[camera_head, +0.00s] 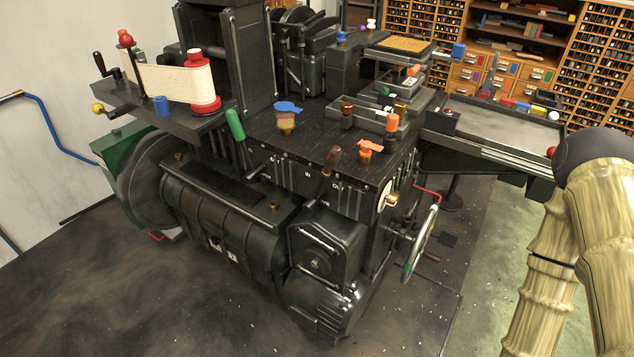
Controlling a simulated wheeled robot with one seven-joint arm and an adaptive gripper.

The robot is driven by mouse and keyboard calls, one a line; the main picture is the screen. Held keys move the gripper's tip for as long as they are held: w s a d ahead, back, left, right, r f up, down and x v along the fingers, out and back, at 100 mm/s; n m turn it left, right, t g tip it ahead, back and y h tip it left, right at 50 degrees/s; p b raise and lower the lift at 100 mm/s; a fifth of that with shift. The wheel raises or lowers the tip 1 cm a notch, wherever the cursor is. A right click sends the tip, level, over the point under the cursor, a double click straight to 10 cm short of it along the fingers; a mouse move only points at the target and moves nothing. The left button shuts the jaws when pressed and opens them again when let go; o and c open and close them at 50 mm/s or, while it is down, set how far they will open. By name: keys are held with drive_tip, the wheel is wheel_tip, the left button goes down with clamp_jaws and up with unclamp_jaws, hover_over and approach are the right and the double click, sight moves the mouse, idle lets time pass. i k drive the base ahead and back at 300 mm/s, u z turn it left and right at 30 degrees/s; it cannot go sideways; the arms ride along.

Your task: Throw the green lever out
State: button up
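The green lever (235,124) is a rounded green handle on a dark rod. It stands tilted at the front left of the black caster machine (315,140), its top leaning left. Its rod runs down to the machine's front edge, and its lower end is hard to make out. My arm shows at the right edge as a pale, ribbed limb with a dark joint. My gripper is outside this view, well apart from the lever in what shows.
A dark-handled lever (330,161) rises to the right of the green lever. A paper roll with red spools (203,82) sits upper left. A handwheel (422,243) juts out at the machine's right. Floor (130,290) in front is clear. Wooden type cabinets (480,75) stand behind.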

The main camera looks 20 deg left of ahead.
sight(231, 114)
drive_tip(key=k, duration=1.3)
drive_tip(key=u, duration=0.55)
drive_tip(key=i, duration=0.55)
drive_tip(key=u, duration=0.75)
drive_tip(key=i, duration=0.55)
